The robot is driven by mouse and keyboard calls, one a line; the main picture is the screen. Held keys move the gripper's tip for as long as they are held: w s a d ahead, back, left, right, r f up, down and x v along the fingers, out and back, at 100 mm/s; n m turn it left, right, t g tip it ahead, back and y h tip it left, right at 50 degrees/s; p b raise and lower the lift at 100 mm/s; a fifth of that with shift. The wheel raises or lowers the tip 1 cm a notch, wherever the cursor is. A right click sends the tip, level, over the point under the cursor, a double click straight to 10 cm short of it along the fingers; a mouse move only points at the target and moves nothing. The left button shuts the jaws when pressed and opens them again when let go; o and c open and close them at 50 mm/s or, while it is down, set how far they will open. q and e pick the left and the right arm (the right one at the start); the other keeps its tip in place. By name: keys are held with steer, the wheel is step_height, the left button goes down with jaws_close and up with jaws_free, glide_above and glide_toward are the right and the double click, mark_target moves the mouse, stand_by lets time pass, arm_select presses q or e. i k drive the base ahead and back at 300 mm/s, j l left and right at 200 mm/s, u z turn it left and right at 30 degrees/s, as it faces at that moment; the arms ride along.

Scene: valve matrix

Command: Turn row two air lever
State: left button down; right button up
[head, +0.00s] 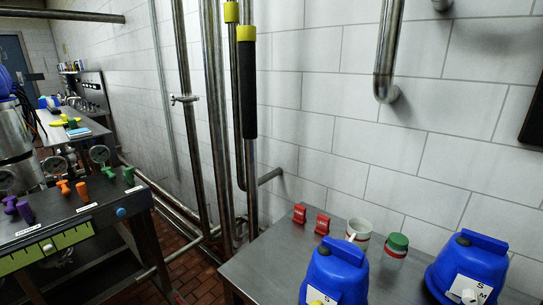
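A dark panel table (75,215) at the left carries pairs of coloured levers. A purple pair (25,212) is nearest the left edge, an orange pair (82,192) is in the middle, and a green pair (128,175) is at the right. Small white labels lie in front of the pairs, too small to read. I cannot tell which lever is the row two air lever. Neither of my grippers is in view.
Vertical pipes (217,130) stand between the tables. Brick floor (195,280) shows between them.

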mark_target(107, 171)
steer(key=u, duration=1.35)
steer(key=i+z, duration=0.25)
steer(key=z, duration=0.2)
steer(key=i+j+z, duration=0.2)
steer(key=z, duration=0.25)
steer(key=i+j+z, duration=0.25)
steer(key=z, duration=0.2)
